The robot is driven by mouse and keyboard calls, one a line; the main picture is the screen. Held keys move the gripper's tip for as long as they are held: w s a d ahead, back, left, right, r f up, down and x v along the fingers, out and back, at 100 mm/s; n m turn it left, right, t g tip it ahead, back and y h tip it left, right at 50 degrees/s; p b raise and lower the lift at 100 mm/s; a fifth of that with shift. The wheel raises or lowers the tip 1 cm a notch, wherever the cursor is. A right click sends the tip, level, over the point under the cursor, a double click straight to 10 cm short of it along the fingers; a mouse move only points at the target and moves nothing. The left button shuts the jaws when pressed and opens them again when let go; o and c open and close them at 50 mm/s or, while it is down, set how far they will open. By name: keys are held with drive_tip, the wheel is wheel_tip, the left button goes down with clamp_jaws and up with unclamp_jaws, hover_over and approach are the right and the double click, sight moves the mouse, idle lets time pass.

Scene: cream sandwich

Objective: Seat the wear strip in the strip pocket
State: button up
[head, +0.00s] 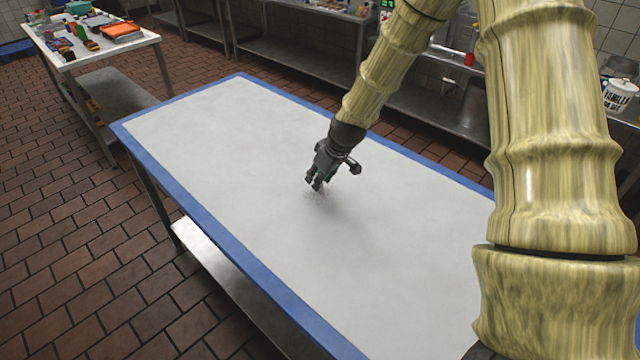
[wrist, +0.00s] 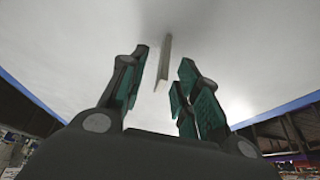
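My gripper (head: 315,184) is over the middle of the white table, pointing down with its fingertips close to the surface. In the wrist view its teal-padded fingers (wrist: 160,72) stand apart. A thin, pale grey strip (wrist: 163,64), which looks like the wear strip, shows in the gap between them. Neither pad visibly presses on it. I cannot tell whether the strip stands on the table or lies flat. In the head view the strip cannot be made out clearly at the fingers. I cannot make out the strip pocket in either view.
The white table (head: 225,150) has a raised-looking blue edge (head: 205,225) and is otherwise bare. A second table (head: 72,57) with tools and an orange tray (head: 121,31) stands at the far left. Steel shelving (head: 300,35) lines the back wall.

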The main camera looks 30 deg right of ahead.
clamp_jaws()
drive_tip(key=shift+r, duration=0.15)
